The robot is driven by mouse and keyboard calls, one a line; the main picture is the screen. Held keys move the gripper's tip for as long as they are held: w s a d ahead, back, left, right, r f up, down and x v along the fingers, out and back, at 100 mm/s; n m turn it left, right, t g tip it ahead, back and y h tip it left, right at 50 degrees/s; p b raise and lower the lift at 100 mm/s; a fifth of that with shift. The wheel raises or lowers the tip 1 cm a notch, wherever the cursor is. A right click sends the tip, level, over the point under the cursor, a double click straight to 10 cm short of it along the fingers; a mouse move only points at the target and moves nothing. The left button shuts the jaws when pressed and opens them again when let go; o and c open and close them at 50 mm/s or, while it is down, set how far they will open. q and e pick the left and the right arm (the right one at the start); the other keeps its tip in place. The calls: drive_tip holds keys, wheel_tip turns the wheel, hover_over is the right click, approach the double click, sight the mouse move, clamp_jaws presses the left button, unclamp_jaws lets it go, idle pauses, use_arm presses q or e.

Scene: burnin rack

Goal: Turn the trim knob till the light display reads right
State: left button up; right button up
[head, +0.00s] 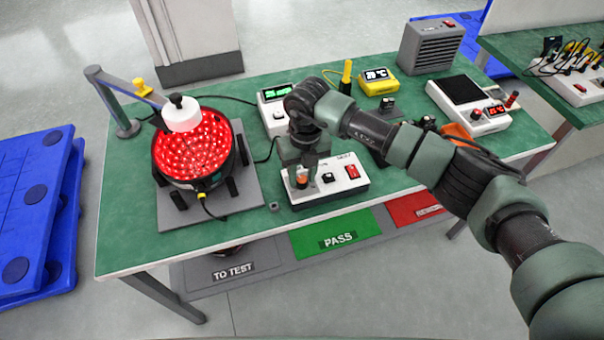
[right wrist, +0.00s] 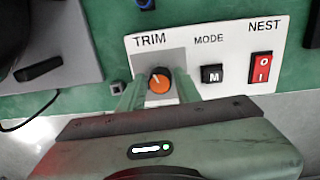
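The orange trim knob (right wrist: 160,80) is under the TRIM label on the white nest control box (head: 340,177). My right gripper (right wrist: 158,82) points down at this knob, one finger on each side; a gap shows between fingers and knob, so it looks open. In the head view my right gripper (head: 302,172) hides part of the knob. A white meter box (head: 268,113) behind has a lit green display (head: 275,93), its digits too small to read. A round lamp (head: 195,155) glows red on a grey plate, under a white sensor head (head: 181,115). My left gripper is out of view.
The nest box also carries a black MODE button (right wrist: 212,74) and a red switch (right wrist: 261,68). A yellow thermometer (head: 378,82), a grey heater (head: 432,47) and a white instrument (head: 470,112) stand farther right. TO TEST, PASS (head: 340,238) and red trays lie along the front below the tabletop.

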sight(303, 178)
drive_tip(key=shift+o, duration=0.9)
drive_tip(key=r, duration=0.4)
drive_tip(key=r+b, duration=0.1)
drive_tip(key=r, duration=0.2)
drive_tip(key=shift+d+r+b, duration=0.2)
drive_tip(key=shift+r+b, duration=0.1)
drive_tip(key=shift+r, duration=0.1)
drive_tip(key=shift+a, duration=0.1)
